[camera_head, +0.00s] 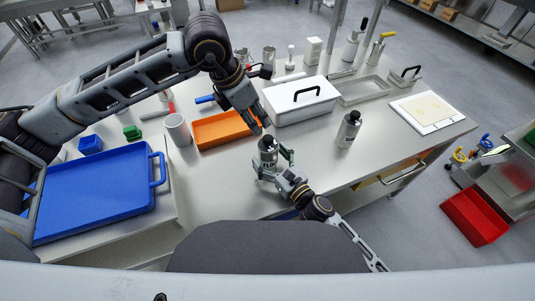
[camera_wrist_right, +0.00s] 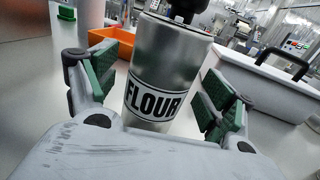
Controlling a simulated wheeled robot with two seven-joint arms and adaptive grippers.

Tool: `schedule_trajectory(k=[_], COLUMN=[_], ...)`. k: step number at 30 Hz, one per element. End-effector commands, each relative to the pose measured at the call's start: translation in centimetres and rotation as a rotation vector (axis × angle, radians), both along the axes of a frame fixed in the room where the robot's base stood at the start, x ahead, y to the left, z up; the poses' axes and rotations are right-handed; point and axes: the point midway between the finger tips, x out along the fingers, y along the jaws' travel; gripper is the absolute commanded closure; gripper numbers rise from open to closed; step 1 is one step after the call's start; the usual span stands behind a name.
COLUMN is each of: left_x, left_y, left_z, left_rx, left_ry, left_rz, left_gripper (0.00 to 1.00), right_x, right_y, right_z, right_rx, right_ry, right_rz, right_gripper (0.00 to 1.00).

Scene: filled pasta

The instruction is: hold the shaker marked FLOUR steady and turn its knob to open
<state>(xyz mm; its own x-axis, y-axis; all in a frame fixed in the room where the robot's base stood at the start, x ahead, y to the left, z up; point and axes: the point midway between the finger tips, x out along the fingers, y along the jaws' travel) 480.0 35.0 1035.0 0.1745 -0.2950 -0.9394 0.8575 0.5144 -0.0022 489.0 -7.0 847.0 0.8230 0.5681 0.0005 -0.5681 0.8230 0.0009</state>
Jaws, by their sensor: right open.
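The FLOUR shaker (camera_head: 268,158) is a silver cylinder with a dark top and a black-and-white label, upright on the table. In the right wrist view the shaker (camera_wrist_right: 163,75) stands between the green-padded fingers, with its black top (camera_wrist_right: 192,12) cut off by the frame edge. My right gripper (camera_head: 272,162) is open around the shaker; gaps show on both sides, so the fingers do not grip it. My left gripper (camera_head: 260,120) points down just above the shaker's top. Whether it touches the knob, or is open or shut, is unclear.
An orange tray (camera_head: 222,142) lies left of the shaker, and a white box with a black handle (camera_head: 298,112) stands behind. A similar silver shaker (camera_head: 348,130) stands to the right. A blue tray (camera_head: 95,232) is at the left. The table between the two shakers is clear.

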Motion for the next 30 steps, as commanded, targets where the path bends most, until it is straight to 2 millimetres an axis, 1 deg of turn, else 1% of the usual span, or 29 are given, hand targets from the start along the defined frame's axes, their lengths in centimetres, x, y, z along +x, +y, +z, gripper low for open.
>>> schedule_trajectory(k=[8,20,23,30], left_x=[0.00,0.00,0.00,0.00], left_y=[0.00,0.00,0.00,0.00], left_z=[0.00,0.00,0.00,0.00], left_rx=[0.000,0.000,0.000,0.000], left_ry=[0.000,0.000,0.000,0.000], left_rz=[0.000,0.000,0.000,0.000], left_gripper=[0.64,0.64,0.64,0.64], right_x=[1.12,1.27,1.26,1.26], right_y=[0.75,0.89,0.90,0.88], right_z=[0.03,0.01,0.01,0.00], right_rx=[-0.001,-0.001,-0.001,-0.001], right_ry=[-0.001,0.000,0.000,0.000], right_rz=[0.000,0.000,0.000,0.000], right_gripper=[0.17,0.17,0.29,0.59])
